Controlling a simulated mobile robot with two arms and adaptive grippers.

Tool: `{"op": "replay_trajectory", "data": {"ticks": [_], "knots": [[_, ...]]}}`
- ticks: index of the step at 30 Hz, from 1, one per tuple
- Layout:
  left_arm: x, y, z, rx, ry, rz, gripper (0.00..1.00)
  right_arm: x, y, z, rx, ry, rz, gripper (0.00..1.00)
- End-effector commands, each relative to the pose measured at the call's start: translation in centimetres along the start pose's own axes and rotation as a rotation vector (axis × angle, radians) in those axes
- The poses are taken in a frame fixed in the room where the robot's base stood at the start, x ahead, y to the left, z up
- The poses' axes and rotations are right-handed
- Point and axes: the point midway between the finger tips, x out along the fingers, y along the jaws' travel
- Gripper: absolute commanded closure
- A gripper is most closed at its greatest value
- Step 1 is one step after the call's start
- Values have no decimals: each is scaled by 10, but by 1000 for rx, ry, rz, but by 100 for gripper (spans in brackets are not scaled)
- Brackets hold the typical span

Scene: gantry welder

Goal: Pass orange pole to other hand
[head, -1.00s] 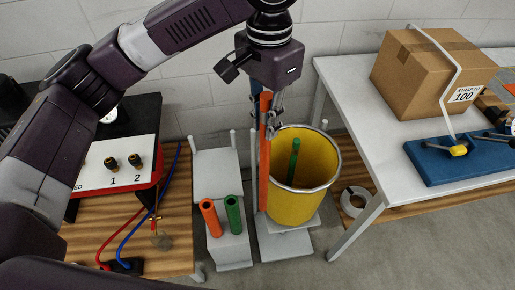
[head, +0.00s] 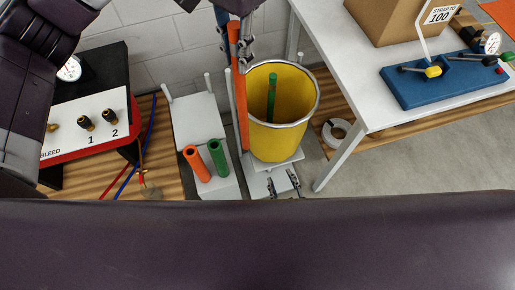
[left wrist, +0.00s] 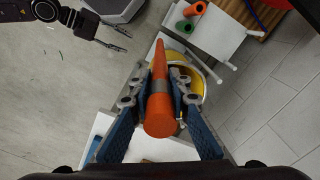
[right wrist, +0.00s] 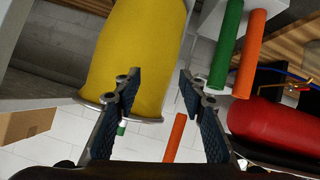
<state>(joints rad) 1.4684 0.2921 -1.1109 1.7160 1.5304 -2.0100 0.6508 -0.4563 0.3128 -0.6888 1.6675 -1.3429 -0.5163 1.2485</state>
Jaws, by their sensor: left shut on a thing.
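The long orange pole (head: 238,85) stands roughly upright, just left of the yellow bin (head: 275,135). My left gripper (head: 246,42) is shut on its upper part. The left wrist view shows the pole (left wrist: 160,112) clamped between both blue fingers (left wrist: 160,88). My right gripper (head: 282,184) is open and empty, low in front of the bin. It also shows at the upper left of the left wrist view (left wrist: 118,38). In the right wrist view, the pole (right wrist: 175,138) appears beyond the open fingers (right wrist: 160,75), apart from them.
A short orange tube (head: 197,165) and a green tube (head: 218,158) stand on a pale stand left of the bin. A green pole (head: 271,98) stands inside the bin. A white table (head: 345,75) is at the right; a gauge box (head: 90,105) is at the left.

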Motion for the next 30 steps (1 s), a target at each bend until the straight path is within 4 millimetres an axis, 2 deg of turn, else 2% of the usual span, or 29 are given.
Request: {"op": "replay_trajectory", "data": {"ticks": [1,6,9,12,15,20,23,30], "knots": [[0,0,0,0,1,0,100,-10,-4,-30,18,68,-3,62],[0,0,0,0,1,0,100,-50,-11,-120,105,278,-15,62],[0,0,0,0,1,0,100,-74,-12,-163,157,381,-26,62],[0,0,0,0,1,0,100,-95,-11,-194,202,460,-37,62],[0,0,0,0,1,0,100,-110,-10,-214,234,511,-45,62],[0,0,0,0,0,0,100,-118,-8,-229,255,547,-50,62],[0,0,0,0,1,0,100,-110,-8,-235,259,549,-49,62],[0,0,0,0,1,0,100,-73,-7,-257,259,549,-47,62]]}}
